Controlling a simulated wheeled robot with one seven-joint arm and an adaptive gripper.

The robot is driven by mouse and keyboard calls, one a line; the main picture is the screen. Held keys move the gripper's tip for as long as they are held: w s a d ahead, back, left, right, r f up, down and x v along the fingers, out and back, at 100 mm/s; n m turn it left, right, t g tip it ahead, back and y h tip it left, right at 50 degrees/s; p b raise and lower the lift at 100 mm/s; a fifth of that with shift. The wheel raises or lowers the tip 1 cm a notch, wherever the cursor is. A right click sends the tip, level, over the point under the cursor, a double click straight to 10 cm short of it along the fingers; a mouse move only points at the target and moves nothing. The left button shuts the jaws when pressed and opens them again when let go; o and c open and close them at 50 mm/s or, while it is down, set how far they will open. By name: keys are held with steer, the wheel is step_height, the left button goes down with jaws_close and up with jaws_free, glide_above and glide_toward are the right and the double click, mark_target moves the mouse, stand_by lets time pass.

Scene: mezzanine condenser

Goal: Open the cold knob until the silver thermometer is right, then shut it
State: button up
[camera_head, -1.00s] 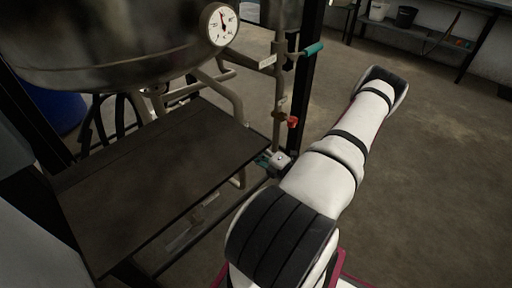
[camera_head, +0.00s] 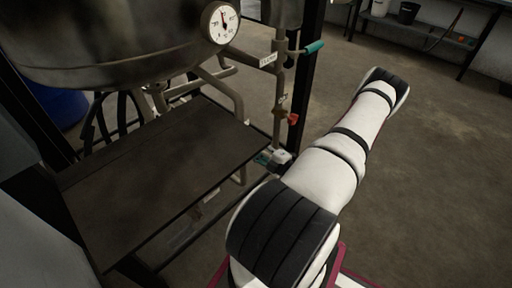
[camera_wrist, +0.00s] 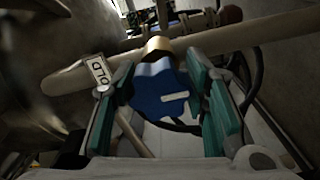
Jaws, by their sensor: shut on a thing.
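A blue lobed knob (camera_wrist: 160,91) with a white line sits on a brass stem in the wrist view. The line lies nearly level. A tag (camera_wrist: 99,72) reading "OLD", its first letter hidden, hangs on the pipe beside it. My gripper (camera_wrist: 163,88) has its teal pads on both sides of the knob, shut on it. In the head view my gripper (camera_head: 268,160) is small, beside the plate's right edge, and the knob is hidden. A round white dial thermometer (camera_head: 221,23) with a silver rim is on the vessel. Its needle points up, slightly left; the numbers are too small to read.
A dark flat plate (camera_head: 150,185) lies below the large metal vessel (camera_head: 110,45). A vertical pipe carries a teal lever (camera_head: 313,48) and a red handle (camera_head: 293,119) above my gripper. A black frame post (camera_head: 306,75) stands behind. The floor at right is clear.

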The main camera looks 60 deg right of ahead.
steer(key=o, duration=1.2)
steer(key=shift+c, duration=0.2)
steer(key=v, duration=1.2)
steer(key=shift+f, duration=0.1)
